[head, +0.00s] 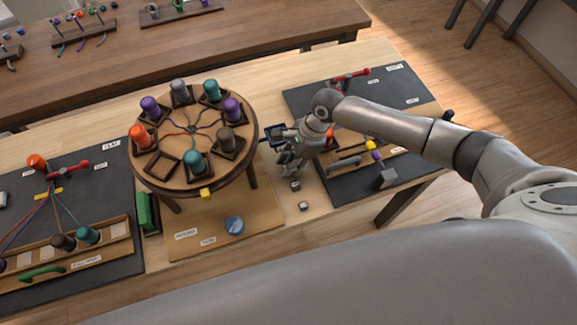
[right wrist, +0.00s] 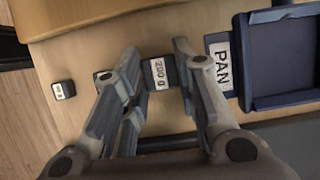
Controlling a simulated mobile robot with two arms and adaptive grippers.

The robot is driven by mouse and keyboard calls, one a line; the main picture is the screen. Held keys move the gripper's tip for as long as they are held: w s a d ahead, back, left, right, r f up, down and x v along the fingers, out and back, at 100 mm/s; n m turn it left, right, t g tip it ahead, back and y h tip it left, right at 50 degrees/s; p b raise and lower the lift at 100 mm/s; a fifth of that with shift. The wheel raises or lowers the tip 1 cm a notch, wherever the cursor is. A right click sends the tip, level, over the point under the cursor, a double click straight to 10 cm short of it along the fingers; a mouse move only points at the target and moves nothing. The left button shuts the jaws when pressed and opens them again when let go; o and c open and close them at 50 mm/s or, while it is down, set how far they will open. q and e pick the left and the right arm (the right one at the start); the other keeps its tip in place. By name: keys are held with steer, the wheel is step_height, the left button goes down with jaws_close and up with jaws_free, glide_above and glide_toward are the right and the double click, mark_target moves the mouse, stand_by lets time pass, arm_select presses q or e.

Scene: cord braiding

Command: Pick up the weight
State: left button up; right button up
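My right gripper (head: 287,165) points down beside the round braiding stand, just below the dark pan (head: 275,131). In the right wrist view my right gripper (right wrist: 157,52) is open. A dark weight labelled 200 g (right wrist: 160,73) lies between its two fingers, with a gap on the left finger's side; whether the right finger touches it I cannot tell. A smaller weight (right wrist: 103,77) is partly hidden behind the left finger, and another small weight (right wrist: 63,90) lies farther left. Two small weights (head: 295,186) (head: 303,206) show in the head view. My left gripper is not in view.
The pan with its PAN label (right wrist: 222,65) is close on the right in the wrist view. The round stand (head: 180,182) holds several coloured bobbins. Bare wood surrounds the small weights.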

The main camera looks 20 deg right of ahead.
jaws_close()
steer(key=shift+r, duration=0.1)
